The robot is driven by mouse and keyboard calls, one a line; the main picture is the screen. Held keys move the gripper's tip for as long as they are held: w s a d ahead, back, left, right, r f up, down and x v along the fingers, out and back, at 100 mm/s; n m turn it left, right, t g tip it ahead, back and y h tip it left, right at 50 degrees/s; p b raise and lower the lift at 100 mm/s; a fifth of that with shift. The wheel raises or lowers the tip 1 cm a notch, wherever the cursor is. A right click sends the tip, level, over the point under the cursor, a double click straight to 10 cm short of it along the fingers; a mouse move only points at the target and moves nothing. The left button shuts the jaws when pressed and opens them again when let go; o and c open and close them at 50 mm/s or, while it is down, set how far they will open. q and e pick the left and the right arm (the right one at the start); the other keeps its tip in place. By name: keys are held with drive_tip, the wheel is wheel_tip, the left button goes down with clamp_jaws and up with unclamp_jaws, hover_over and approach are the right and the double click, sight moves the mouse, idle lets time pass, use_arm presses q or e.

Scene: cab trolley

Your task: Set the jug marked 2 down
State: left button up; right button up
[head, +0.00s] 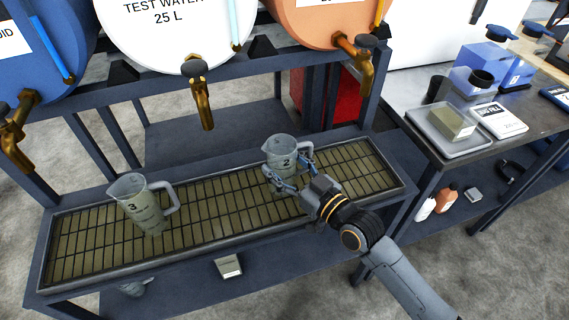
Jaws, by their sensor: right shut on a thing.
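The clear jug marked 2 (283,147) is at the right part of the grated drip tray (75,256). My right gripper (287,176) is shut on the jug from its front right side. The jug looks upright; I cannot tell whether its base touches the grate, as the gripper hides part of it. A jug marked 3 (146,210) stands upright on the left part of the grate, its handle to the right. My left gripper is not in view.
Brass taps (201,92) of the white drum (170,25) and the orange drum (362,62) hang above the tray. The grate between the jugs is clear. A side table (540,97) at right holds a grey tray (424,124), a white packet and blue containers.

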drive_tip(key=o, duration=1.2)
drive_tip(key=shift+f, duration=0.1)
drive_tip(key=shift+d+r, duration=0.1)
drive_tip(key=shift+r, duration=0.15)
drive_tip(key=v, duration=1.2)
drive_tip(key=shift+b, duration=0.4)
